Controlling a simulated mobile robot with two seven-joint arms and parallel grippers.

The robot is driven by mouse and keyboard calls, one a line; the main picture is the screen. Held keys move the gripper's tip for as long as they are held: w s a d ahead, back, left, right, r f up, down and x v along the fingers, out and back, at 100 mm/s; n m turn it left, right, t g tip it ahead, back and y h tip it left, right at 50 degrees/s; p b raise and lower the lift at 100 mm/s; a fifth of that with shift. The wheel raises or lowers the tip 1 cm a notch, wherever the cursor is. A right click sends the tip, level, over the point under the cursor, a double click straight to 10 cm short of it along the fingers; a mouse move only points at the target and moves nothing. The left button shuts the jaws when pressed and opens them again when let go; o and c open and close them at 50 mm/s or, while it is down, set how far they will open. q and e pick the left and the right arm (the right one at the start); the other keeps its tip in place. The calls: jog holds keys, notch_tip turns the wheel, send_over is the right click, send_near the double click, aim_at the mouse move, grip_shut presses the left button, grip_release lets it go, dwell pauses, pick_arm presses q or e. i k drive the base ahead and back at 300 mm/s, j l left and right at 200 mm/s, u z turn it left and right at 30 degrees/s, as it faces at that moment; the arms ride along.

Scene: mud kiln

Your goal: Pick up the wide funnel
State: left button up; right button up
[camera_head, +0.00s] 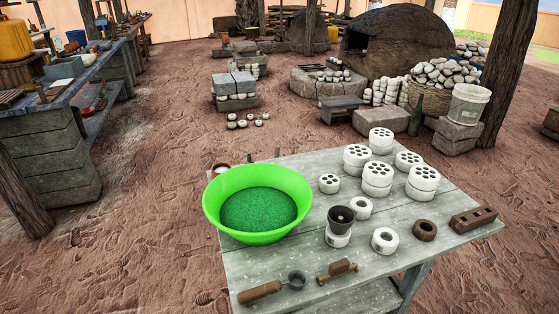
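A dark grey wide funnel (341,215) sits mouth up on top of a white cylindrical piece (338,239), near the middle of the wooden table (262,269). A small yellowish spot shows inside its mouth. Its lower part is hidden, and I cannot tell how far it reaches into the white piece. Neither of my grippers is in view.
A large green basin (217,212) with green grains stands left of the funnel. White rings (385,240), stacked perforated white pieces (377,180), a brown ring (425,230) and a brown block (473,219) are to the right. A ladle (272,287) and wooden tool (337,270) lie in front.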

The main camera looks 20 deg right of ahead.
aim_at(334, 212)
jog(key=z, duration=0.5)
jog(key=k+l+z, duration=0.1)
jog(key=z, duration=0.35)
jog(key=l+z, duration=0.2)
jog(key=z, duration=0.3)
jog(key=j+u, duration=0.35)
jog(key=k+l, duration=0.05)
